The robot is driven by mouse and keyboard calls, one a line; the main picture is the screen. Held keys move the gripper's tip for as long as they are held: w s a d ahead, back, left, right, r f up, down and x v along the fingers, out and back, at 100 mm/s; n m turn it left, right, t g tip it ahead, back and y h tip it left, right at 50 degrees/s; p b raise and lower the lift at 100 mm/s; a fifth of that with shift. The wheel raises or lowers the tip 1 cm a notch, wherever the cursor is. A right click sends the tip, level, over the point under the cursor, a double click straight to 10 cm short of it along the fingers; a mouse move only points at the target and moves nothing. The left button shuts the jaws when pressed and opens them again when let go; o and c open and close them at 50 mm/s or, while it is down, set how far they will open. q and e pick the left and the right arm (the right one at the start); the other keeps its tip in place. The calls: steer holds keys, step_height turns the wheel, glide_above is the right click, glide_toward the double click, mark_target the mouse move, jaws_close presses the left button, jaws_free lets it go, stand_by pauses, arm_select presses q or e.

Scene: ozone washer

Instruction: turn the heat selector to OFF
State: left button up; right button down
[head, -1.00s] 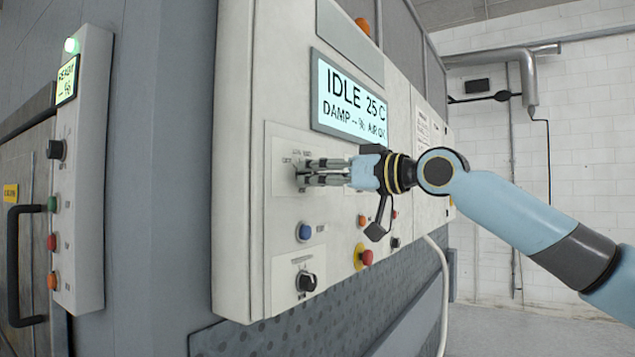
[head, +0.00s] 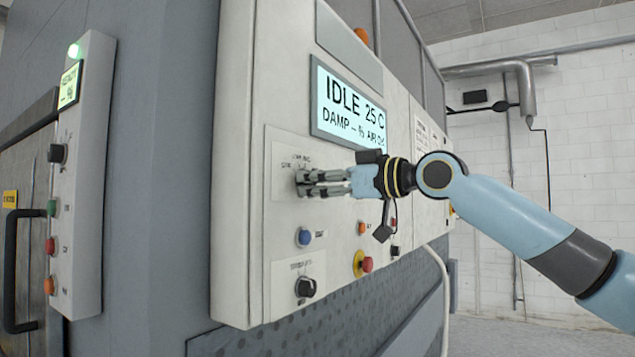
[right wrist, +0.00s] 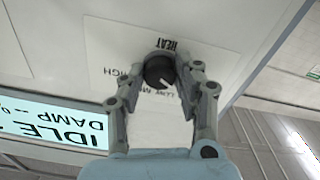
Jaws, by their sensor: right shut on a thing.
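The heat selector (right wrist: 158,70) is a round black knob under the word HEAT on a pale plate, shown upside down in the right wrist view. HIGH and LOW are readable by it; another label is partly covered and I cannot see OFF. A white pointer mark on the knob points to the lower right of that view. My right gripper (right wrist: 167,74) is shut on the knob, one finger on each side. In the head view the right gripper (head: 299,183) reaches the panel from the right and its fingers hide the knob. My left gripper is not in view.
The display (head: 348,108) above reads IDLE 25 C. Below the gripper are a blue button (head: 304,237), a red emergency button (head: 365,263) and another black knob (head: 305,287). A narrow control box (head: 88,180) stands at the left. Open floor lies at the right.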

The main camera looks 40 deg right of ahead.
mark_target(301, 128)
steer(key=c, duration=0.9)
jaws_free()
steer(key=shift+c, duration=0.2)
step_height(301, 128, up, 10)
steer(key=shift+s+d+f, duration=0.1)
